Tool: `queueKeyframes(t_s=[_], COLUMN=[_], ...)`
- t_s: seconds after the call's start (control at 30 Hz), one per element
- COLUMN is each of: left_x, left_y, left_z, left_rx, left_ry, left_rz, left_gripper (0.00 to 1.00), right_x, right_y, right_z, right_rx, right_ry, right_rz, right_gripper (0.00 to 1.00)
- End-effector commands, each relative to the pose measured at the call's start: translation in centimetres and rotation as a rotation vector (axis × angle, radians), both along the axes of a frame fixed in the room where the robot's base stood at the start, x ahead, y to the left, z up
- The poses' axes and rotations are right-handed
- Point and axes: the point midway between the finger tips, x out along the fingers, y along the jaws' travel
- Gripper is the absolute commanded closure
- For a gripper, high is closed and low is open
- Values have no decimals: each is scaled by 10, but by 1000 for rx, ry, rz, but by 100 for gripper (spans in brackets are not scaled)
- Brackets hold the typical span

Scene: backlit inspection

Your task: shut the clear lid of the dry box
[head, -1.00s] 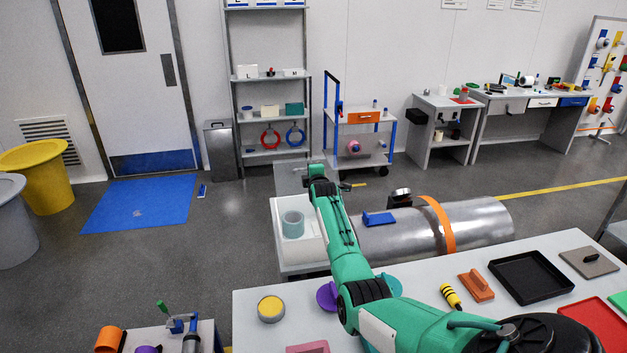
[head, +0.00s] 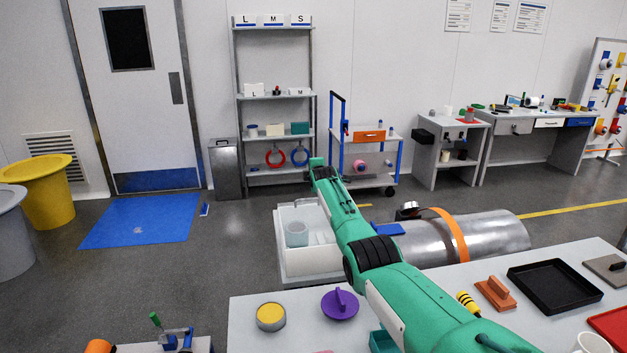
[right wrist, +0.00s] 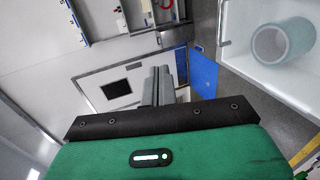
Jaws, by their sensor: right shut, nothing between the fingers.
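The white dry box (head: 308,262) stands on the floor side beyond the near table, with a pale translucent cylinder (head: 297,233) inside it. The box's inside and the cylinder (right wrist: 283,43) also show at the upper right of the right wrist view. I cannot make out the clear lid clearly in either view. My right arm reaches across the box's right side, its hand end beyond the box in the head view. My right gripper (right wrist: 158,86) is shut and empty, apart from the box in the right wrist view. My left gripper is out of view.
A metal cylinder (head: 490,236) with an orange band lies right of the box. The near table (head: 250,335) holds a purple lid-like piece (head: 340,305), a yellow-topped tin (head: 270,316) and a black tray (head: 553,286). A shelf (head: 275,97) and cart stand behind; floor left of the box is clear.

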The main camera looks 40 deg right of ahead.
Motion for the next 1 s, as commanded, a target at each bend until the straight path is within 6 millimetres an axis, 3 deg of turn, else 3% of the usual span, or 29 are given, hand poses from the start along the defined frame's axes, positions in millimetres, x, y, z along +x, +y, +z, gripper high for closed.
queueKeyframes(t_s=[0.27,0.67,0.83,1.0], left_x=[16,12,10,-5], left_y=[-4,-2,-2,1], left_z=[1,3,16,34], left_rx=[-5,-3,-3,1], left_ry=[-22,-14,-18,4], left_rz=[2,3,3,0], left_gripper=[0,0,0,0], right_x=[2,2,3,6], right_y=[-1,0,3,9], right_z=[0,3,20,46], right_rx=[0,0,-1,-1], right_ry=[-1,-1,-2,-3], right_rz=[0,1,1,1], right_gripper=[100,100,100,100])
